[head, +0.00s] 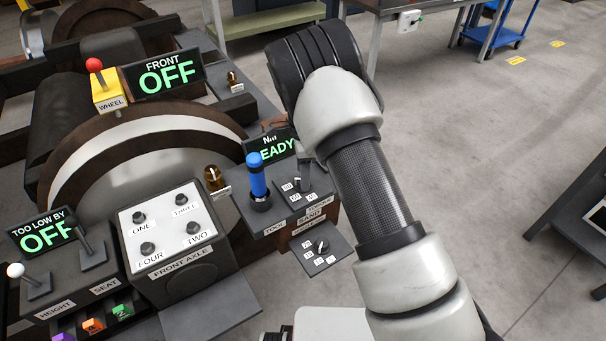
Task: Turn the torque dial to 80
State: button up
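Two small dials show at the centre, on dark panels with small white number labels too small to read surely. The lower dial (321,246) has a black knob with a light mark and sits on a separate small plate. My arm reaches up over the right of the panels and partly covers the display. My gripper's fingers are hidden behind my arm.
Open floor (500,150) lies right.

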notch_tip(320, 180, up, 16)
jog(key=p, duration=0.2)
jog(key=shift+r, duration=0.1)
dwell(0.3)
jog(key=s+d+r+n+t+y, duration=0.1)
jog(key=s+d+r+n, duration=0.2)
jog(key=s+d+r, duration=0.4)
jog(key=s+d+r+n+t+y, duration=0.1)
jog(key=s+d+r+n, duration=0.3)
jog(key=r, duration=0.6)
jog(key=s+d+r+n+t+h, duration=0.1)
jog(key=s+d+n+t, duration=0.3)
jog(key=s, duration=0.6)
jog(key=s+d+r+n+h, duration=0.15)
jog(key=s+n, duration=0.35)
jog(key=s, duration=0.6)
notch_tip(320, 180, up, 12)
jog(key=p, duration=1.2)
jog(key=shift+w+p, duration=0.3)
jog(key=shift+w, duration=0.05)
jog(key=shift+d+y, duration=0.1)
jog(key=shift+y, duration=0.15)
